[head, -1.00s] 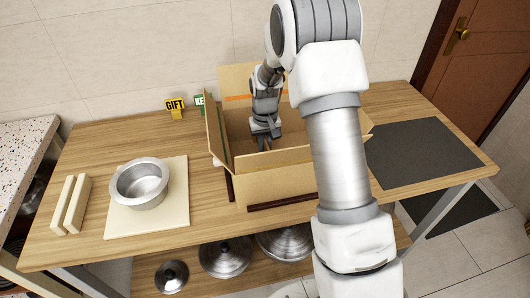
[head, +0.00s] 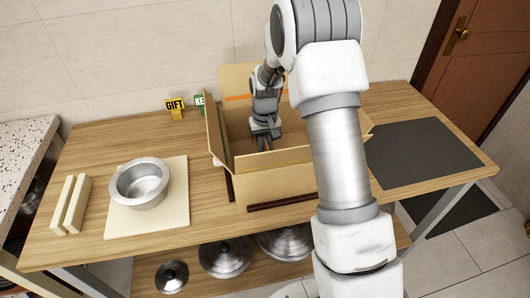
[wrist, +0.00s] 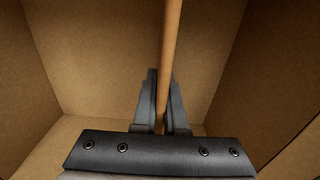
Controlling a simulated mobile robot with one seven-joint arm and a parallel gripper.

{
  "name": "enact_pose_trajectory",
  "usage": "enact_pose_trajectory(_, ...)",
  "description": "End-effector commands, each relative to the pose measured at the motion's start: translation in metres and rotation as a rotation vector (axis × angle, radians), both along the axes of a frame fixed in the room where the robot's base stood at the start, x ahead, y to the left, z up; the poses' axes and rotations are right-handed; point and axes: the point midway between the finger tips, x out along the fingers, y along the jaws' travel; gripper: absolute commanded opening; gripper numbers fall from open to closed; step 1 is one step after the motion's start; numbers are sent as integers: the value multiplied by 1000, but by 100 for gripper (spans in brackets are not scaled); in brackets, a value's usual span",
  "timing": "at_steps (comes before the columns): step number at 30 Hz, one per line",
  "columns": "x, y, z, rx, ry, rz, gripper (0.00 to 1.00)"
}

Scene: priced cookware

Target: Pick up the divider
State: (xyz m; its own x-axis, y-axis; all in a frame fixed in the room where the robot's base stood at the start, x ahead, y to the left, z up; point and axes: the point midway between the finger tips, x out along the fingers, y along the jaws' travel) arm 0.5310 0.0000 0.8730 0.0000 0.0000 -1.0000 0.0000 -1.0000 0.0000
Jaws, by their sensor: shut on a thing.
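The divider (wrist: 173,50) is a thin brown upright panel, seen edge-on in the wrist view. My gripper (wrist: 164,106) is shut on it, with one grey finger on each side. In the head view, my gripper (head: 264,139) reaches down inside the open cardboard box (head: 275,187). Little of the divider shows there, between the fingers. Its lower part is hidden behind the fingers and the box's front wall.
Box walls surround my gripper closely, with flaps open. Left are a steel pot (head: 140,184) on a pale board (head: 175,220) and two cream bars (head: 70,205). Yellow GIFT (head: 175,107) and green (head: 200,103) signs stand behind. A dark mat (head: 422,152) lies right.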

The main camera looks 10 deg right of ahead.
Motion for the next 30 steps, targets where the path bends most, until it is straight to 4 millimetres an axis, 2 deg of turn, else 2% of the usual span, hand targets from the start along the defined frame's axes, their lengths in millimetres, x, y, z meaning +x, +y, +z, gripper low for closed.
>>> enact_pose_trajectory(8,0,0,1,0,-1,0,0)
enact_pose_trajectory(14,1,0,13,0,-2,0,0)
enact_pose_trajectory(20,1,0,43,0,-4,0,0)
enact_pose_trajectory(30,1,0,110,0,-4,0,0)
